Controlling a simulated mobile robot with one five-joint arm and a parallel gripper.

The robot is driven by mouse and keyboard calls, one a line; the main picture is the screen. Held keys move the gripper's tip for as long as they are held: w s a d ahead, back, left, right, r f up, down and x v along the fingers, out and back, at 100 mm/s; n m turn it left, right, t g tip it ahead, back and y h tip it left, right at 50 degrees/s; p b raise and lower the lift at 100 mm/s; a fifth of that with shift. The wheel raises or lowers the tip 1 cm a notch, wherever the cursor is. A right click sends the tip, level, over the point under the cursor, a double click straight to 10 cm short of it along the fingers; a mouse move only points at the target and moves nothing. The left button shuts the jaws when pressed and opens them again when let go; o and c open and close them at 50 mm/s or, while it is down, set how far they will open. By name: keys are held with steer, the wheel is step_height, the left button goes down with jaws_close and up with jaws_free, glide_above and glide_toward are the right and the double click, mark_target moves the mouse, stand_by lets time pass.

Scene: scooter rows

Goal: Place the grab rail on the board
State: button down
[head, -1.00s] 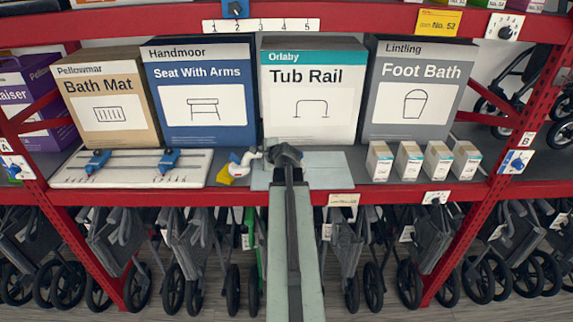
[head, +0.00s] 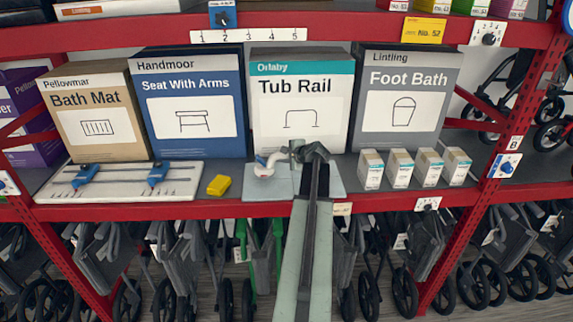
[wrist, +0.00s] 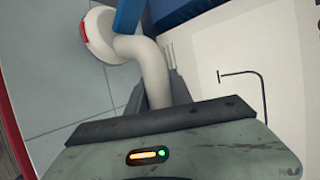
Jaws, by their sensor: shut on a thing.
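The white grab rail (head: 277,158) is a bent tube with a round end flange and a red mark; its flange also shows in the wrist view (wrist: 98,35). My gripper (head: 297,152) is shut on the tube, and its dark fingers show around it in the wrist view (wrist: 175,90). The pale grey board (head: 262,196) lies on the shelf in front of the Tub Rail box. The flange appears over the left part of the board; I cannot tell if it touches. The rail's other end is hidden by my gripper.
The Tub Rail box (head: 301,125) stands behind the board. A yellow block (head: 219,185) lies left of it, beside a white panel with blue sliders (head: 110,195). Several small white cartons (head: 400,168) stand to the right. A red upper beam (head: 330,24) crosses above.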

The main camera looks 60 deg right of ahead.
steer(key=f+b, duration=0.4)
steer(key=shift+s+d, duration=0.25)
steer(key=shift+d, duration=0.15)
steer(key=shift+r, duration=0.25)
steer(key=c, duration=1.1)
jaws_free()
steer(key=p+v, duration=0.6)
steer(key=v, duration=0.6)
steer(key=shift+p, duration=0.35)
